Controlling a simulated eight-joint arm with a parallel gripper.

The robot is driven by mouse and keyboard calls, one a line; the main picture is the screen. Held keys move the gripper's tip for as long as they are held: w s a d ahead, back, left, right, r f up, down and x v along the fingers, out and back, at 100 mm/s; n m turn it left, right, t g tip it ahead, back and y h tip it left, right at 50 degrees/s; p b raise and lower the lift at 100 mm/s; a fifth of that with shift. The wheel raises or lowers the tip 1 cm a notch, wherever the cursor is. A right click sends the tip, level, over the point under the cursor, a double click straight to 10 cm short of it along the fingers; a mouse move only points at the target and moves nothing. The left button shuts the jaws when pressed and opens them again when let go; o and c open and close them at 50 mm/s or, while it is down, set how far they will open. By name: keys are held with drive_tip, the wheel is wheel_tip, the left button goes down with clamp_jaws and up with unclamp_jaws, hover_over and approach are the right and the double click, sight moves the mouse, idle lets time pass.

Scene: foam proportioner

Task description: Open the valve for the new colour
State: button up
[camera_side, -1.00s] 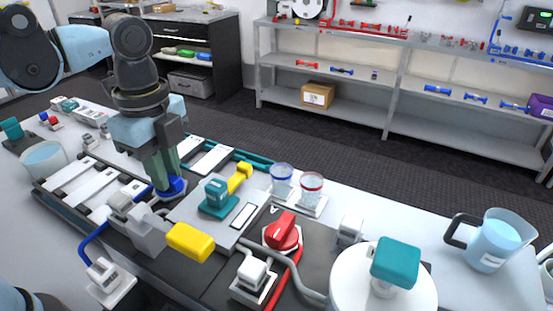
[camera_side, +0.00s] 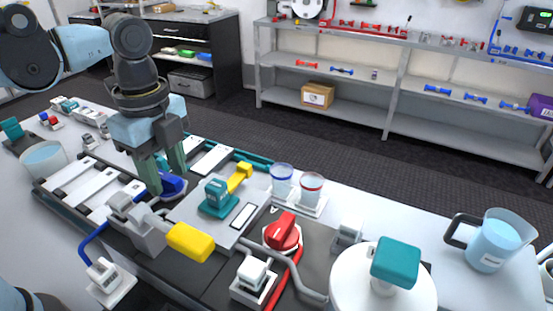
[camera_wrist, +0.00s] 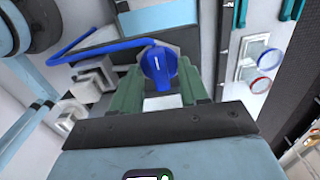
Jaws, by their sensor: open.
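The blue valve knob (camera_side: 173,185) sits on the bench unit. It also shows in the wrist view (camera_wrist: 160,66) with a white mark, and a blue hose runs off to the left there. My gripper (camera_side: 168,176) is open, its green fingers on either side of the blue knob; in the wrist view (camera_wrist: 158,76) the knob lies between the fingers. The red valve knob (camera_side: 283,232) stands apart to the right, on a red-edged base with a red hose beside it. Whether the fingers touch the blue knob is unclear.
A yellow handle (camera_side: 188,241) and a teal block with a yellow lever (camera_side: 220,194) stand near my gripper. A blue-ringed cup (camera_side: 282,180) and a red-ringed cup (camera_side: 311,188) stand behind. A teal-topped white drum (camera_side: 350,288) and a jug (camera_side: 492,242) are at right.

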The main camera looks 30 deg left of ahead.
wheel_tip(320, 180, up, 12)
idle(0.7)
drive_tip(key=n+t, duration=0.4)
drive_tip(key=n, duration=0.6)
approach(166, 176)
drive_tip(key=w+a+f, duration=0.5)
drive_tip(key=a, duration=0.1)
drive_tip(key=s+a+f+n+t, duration=0.1)
drive_tip(key=a+f+n+t, duration=0.2)
drive_tip(key=f+n, duration=0.4)
drive_tip(key=shift+a+n, duration=0.45)
drive_tip(key=shift+n, duration=0.15)
